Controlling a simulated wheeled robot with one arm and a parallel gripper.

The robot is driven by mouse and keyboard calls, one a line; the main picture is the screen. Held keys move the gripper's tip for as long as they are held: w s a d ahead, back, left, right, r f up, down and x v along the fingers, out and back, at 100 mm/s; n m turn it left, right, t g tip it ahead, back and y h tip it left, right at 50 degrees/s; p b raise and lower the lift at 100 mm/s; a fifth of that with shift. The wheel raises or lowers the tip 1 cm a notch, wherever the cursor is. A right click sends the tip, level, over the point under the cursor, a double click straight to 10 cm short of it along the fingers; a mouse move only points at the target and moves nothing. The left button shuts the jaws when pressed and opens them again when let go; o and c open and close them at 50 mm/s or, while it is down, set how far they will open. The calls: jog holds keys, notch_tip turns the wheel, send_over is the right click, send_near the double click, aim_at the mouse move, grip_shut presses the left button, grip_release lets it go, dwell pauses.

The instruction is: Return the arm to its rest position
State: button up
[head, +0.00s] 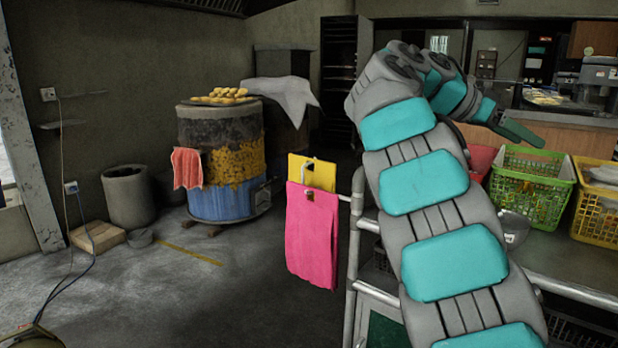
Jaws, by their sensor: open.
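My arm, grey with teal pads, rises from the lower right of the head view and bends over at the top. My gripper (518,132) is at its far end, pointing right and slightly down, above and left of the green basket. One finger shows clearly; the other is mostly hidden behind the wrist links. I see nothing held in it. The barrel oven (222,160) stands apart from my arm at the left, with pieces of bread (226,95) on its top and a coral cloth (186,168) on its side.
A metal table (570,262) at the right holds a green basket (532,187), a yellow basket (597,215) and a steel bowl (514,229). A pink cloth (312,235) hangs at its left end. A grey bin (128,196) stands at the left wall. The floor between is clear.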

jog(key=s+a+f+n+y+p, duration=0.2)
jog(key=s+a+f+n+y, duration=0.15)
jog(key=s+f, duration=0.45)
jog(key=s+a+f+n+y+p, duration=0.1)
jog(key=s+a+f+n+y, duration=0.15)
jog(key=s+f+n, duration=0.4)
jog(key=s+a+f+n+g+y+p, duration=0.1)
jog(key=s+a+f+n+y, duration=0.2)
jog(key=s+a+f, duration=0.5)
jog(key=s+a+f+n+g+y+p, duration=0.1)
jog(key=s+a+f+n+y+p, duration=0.1)
jog(key=s+a+f, duration=0.7)
jog(key=s+n+y, duration=0.1)
jog(key=s+y, duration=0.1)
jog(key=s, duration=0.3)
jog(key=shift+a+f, duration=0.3)
jog(key=shift+s, duration=0.1)
jog(key=shift+c, duration=0.6)
